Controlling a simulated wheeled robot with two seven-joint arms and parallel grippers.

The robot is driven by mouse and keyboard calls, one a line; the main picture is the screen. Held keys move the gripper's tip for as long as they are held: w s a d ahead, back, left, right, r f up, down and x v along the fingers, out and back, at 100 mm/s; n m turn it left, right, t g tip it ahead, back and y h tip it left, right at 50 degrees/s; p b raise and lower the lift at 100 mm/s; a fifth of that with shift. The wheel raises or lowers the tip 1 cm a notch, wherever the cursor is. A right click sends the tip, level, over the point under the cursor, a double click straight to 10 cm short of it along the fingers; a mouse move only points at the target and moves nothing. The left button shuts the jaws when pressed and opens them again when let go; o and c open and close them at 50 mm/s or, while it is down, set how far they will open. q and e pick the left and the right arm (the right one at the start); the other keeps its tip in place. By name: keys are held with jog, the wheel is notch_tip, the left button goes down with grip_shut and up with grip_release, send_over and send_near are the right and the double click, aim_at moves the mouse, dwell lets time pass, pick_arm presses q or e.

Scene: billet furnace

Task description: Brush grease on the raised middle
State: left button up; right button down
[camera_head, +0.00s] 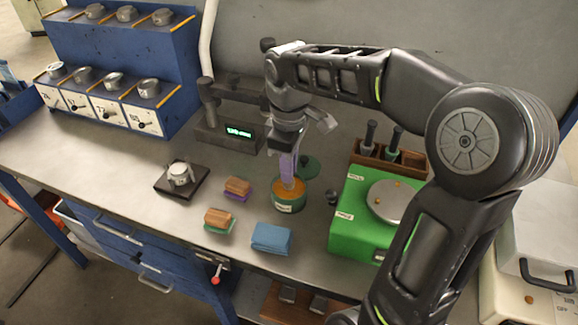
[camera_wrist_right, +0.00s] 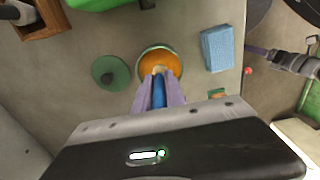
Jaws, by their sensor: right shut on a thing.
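My right gripper (camera_head: 287,165) points down over an open grease tin (camera_head: 289,207), its purple fingers shut on a brush. In the right wrist view the brush's blue handle (camera_wrist_right: 158,92) sits between the fingers, its pale tip in or just above the orange grease (camera_wrist_right: 160,62); I cannot tell if it touches. A small metal part (camera_head: 181,172) with a raised middle stands on a dark square plate (camera_head: 171,191) to the left. What seems to be my left gripper (camera_wrist_right: 256,50) shows at the wrist view's right side, its opening unclear.
A green lid (camera_wrist_right: 110,72) lies by the tin. Two brush-like blocks (camera_head: 237,188) (camera_head: 218,219) and a blue cloth (camera_head: 272,237) lie near it. A green machine (camera_head: 346,224) and wooden rack (camera_head: 414,169) stand right. A digital gauge stand (camera_head: 215,132) and blue rack (camera_head: 128,50) stand behind left.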

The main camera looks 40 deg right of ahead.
jog(key=shift+f+b, duration=0.3)
jog(key=shift+f, duration=0.2)
dwell(0.3)
jog(key=shift+f, duration=0.1)
dwell(1.2)
notch_tip(320, 180, up, 7)
jog(key=p, duration=0.6)
dwell(0.9)
